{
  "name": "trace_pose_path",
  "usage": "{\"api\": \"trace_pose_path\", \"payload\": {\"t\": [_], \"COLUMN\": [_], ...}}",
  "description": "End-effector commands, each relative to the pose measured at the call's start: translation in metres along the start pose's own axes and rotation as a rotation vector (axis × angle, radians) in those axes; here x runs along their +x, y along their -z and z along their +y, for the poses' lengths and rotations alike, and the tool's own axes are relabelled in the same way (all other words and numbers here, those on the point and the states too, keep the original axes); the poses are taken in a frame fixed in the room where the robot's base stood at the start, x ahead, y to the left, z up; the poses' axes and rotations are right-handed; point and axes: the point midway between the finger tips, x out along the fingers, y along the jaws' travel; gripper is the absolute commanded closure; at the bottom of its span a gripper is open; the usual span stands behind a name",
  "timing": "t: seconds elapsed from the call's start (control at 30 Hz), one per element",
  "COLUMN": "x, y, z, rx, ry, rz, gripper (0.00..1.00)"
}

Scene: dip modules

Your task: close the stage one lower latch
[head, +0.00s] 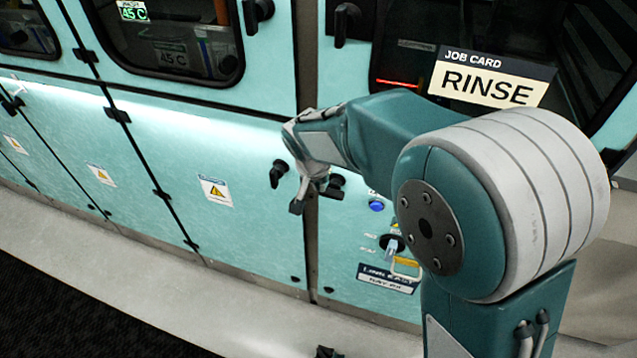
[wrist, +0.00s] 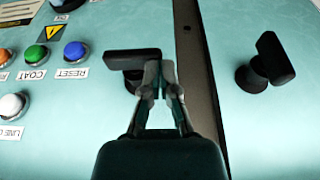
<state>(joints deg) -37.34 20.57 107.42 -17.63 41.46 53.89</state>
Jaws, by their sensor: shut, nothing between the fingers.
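My gripper (wrist: 158,72) is shut and empty. In the wrist view its fingertips overlap the lower edge of a dark latch handle (wrist: 125,60), which lies crosswise; I cannot tell whether they touch it. That handle shows in the head view (head: 335,187), partly behind my gripper (head: 297,203). A second dark latch handle (wrist: 275,58) stands tilted across the panel seam, apart from the gripper; it shows on the neighbouring door in the head view (head: 278,173). No label shows which of these is the stage one lower latch.
Beside the nearer latch are a blue RESET button (wrist: 75,51), a green button (wrist: 36,55) and a white button (wrist: 12,106). Upper latches (head: 257,12) sit above. A RINSE job card (head: 490,85) is behind my arm. The floor in front (head: 120,235) is clear.

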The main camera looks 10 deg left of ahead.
Motion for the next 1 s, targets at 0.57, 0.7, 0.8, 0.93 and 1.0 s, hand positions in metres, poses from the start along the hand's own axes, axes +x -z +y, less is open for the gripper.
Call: {"api": "trace_pose_path", "payload": {"t": [0.57,0.7,0.8,0.93,1.0], "x": [0.0028,0.0039,0.0046,0.0071,0.0090], "y": [-0.0009,-0.0014,-0.0018,-0.0024,-0.0035], "z": [-0.0047,-0.0050,-0.0064,-0.0083,-0.0098], "rx": [-0.030,-0.038,-0.048,-0.067,-0.083], "ry": [-0.097,-0.125,-0.156,-0.221,-0.269], "rz": [0.000,-0.001,-0.001,-0.001,-0.002], "gripper": [1.00,1.00,1.00,1.00,1.00]}}
